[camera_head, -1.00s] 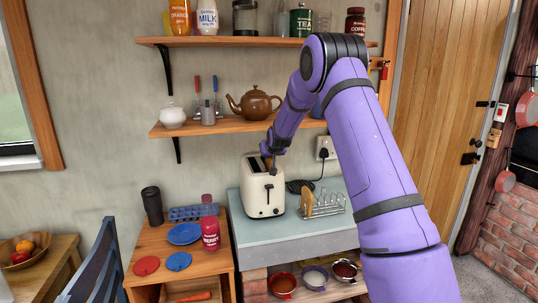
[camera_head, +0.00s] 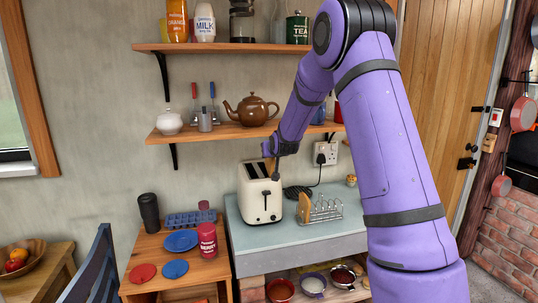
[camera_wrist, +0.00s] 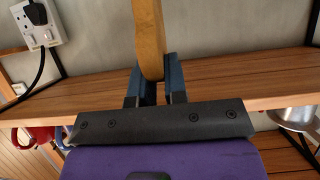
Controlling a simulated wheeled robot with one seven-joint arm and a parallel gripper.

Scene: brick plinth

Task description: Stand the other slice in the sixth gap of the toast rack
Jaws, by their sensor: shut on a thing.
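My gripper (camera_head: 275,171) is above the cream toaster (camera_head: 260,204), largely hidden by its own wrist in the head view. In the wrist view its two blue fingers (camera_wrist: 155,84) are shut on a brown slice of toast (camera_wrist: 149,40), which extends beyond the fingertips. I cannot tell in the head view whether the slice's lower edge is clear of the toaster slot. The wire toast rack (camera_head: 325,212) stands right of the toaster on the blue-grey worktop. Another slice (camera_head: 304,208) stands upright at the rack's left end; the other gaps look empty.
A wooden shelf (camera_head: 225,133) with a brown teapot (camera_head: 251,109) is above and behind the toaster. A socket (camera_head: 325,154) and black cable are on the wall behind the rack. A red bottle (camera_head: 208,242) stands on the lower unit at left.

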